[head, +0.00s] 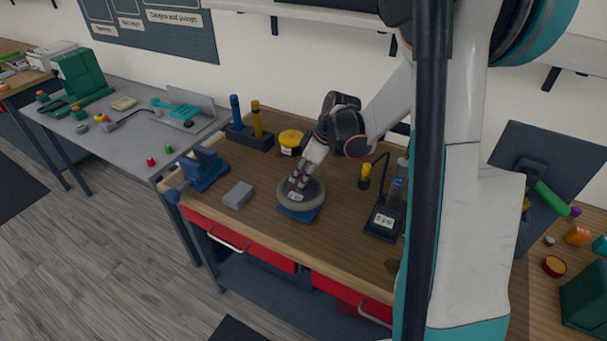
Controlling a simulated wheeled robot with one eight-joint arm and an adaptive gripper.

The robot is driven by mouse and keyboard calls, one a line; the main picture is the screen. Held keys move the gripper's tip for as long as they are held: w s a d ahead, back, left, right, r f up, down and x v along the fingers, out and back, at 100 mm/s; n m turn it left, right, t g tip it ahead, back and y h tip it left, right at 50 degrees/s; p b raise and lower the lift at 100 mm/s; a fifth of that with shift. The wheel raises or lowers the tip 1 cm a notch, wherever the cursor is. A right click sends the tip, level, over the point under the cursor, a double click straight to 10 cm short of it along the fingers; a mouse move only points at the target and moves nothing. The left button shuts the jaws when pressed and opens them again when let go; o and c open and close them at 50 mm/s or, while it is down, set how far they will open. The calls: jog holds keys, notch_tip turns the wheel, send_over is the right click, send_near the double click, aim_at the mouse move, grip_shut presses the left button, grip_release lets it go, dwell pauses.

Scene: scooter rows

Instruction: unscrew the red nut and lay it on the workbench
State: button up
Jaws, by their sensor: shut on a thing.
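A grey scooter wheel (314,197) lies flat on a blue stand (298,215) on the wooden workbench (260,259). My gripper (296,185) reaches down from the upper right to the middle of the wheel. Its fingers are shut at the hub. The red nut is between the fingertips and is almost wholly hidden by them. I cannot tell how far it sits on its thread.
A grey block (239,195) and a blue vise (205,169) stand left of the wheel. A yellow-topped tin (291,138) stands behind it. A black device with a display (383,221) stands to the right.

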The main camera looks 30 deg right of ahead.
jog(key=n, duration=0.1)
jog(key=n+g+y, duration=0.1)
jog(key=n, duration=0.1)
jog(key=n+b, duration=0.1)
jog(key=n, duration=0.1)
jog(key=shift+a+f+g, duration=0.15)
jog(key=shift+a+g, duration=0.15)
jog(key=shift+g, duration=0.1)
jog(key=o, duration=0.8)
jog(key=shift+a+n, duration=0.1)
jog(key=shift+n, duration=0.3)
jog(key=o, duration=0.3)
jog(key=shift+s+a, duration=0.1)
jog(key=shift+a, duration=0.05)
jog(key=shift+o, duration=0.2)
jog(key=shift+d+r, duration=0.2)
